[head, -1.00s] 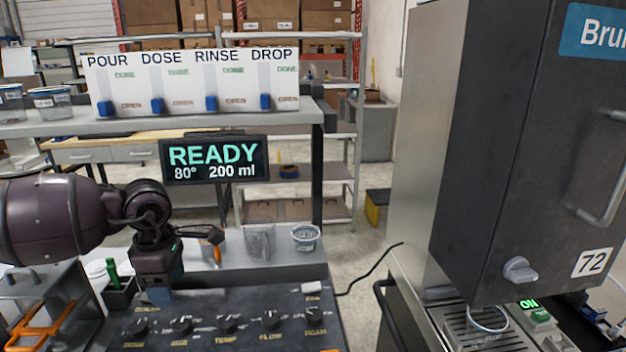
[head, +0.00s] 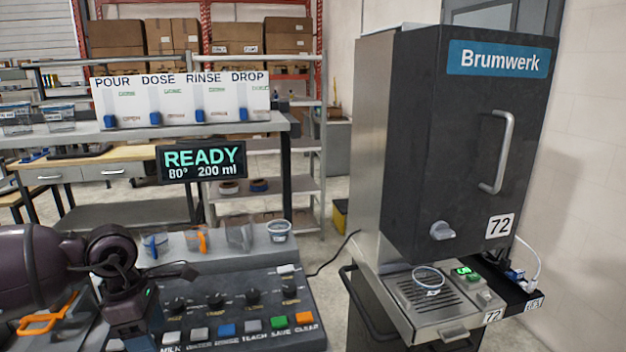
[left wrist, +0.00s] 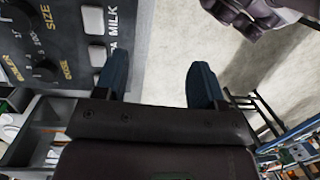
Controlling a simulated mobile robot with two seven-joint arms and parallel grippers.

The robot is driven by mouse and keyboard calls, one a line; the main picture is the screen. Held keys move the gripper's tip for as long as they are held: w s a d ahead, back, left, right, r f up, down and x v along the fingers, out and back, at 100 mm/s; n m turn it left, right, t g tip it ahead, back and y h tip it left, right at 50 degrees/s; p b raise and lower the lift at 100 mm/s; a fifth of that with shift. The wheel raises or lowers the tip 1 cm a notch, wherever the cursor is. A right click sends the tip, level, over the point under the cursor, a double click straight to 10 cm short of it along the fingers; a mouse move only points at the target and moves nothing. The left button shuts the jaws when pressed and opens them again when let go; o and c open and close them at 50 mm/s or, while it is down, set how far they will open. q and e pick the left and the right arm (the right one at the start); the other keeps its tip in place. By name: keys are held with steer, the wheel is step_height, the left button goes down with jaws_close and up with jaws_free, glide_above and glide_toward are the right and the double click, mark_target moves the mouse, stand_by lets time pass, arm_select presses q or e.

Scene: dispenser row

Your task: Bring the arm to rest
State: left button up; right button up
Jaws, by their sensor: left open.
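My left arm comes in from the left in the head view, dark purple and bent down at the wrist. Its gripper (left wrist: 158,80) shows in the left wrist view with two blue fingers apart and nothing between them. In that view it is beside the edge of the control panel, near the MILK button (left wrist: 97,54), with bare floor behind the gap. In the head view the arm's end is at the left end of the control panel (head: 235,312); the fingertips cannot be made out there. My right gripper is not in view.
The dark Brumwerk machine (head: 455,150) stands at right, with a cup (head: 428,279) on its drip grate. Containers, including a clear cup (head: 239,236), stand behind the panel. A READY display (head: 201,161) hangs under the lever board (head: 180,100). Open floor lies between panel and machine.

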arm_select(q)
steer(key=s+d+f+n+t+h, duration=0.25)
steer(key=d+n+h, duration=0.35)
steer(key=d+h, duration=0.3)
steer(key=s+d+f+n+t+h, duration=0.1)
steer(key=s+d+n+h, duration=0.2)
steer(key=d+n+h, duration=0.6)
steer(key=s+a+f+n+t+y, duration=0.2)
steer(key=a+f+n+t+y, duration=0.55)
steer(key=n, duration=0.65)
steer(key=s+a+f+n+t+y, duration=0.2)
steer(key=a+f+n+t+y, duration=0.55)
steer(key=n, duration=0.75)
steer(key=s+a+f+n+g+y, duration=0.2)
steer(key=s+f+n+g+y, duration=0.3)
steer(key=s+f+n+g, duration=0.1)
steer(key=s+f, duration=0.1)
steer(key=s, duration=0.1)
steer(key=shift+s+a+f, duration=0.2)
steer(key=shift+s+f, duration=0.15)
steer(key=shift+f, duration=0.05)
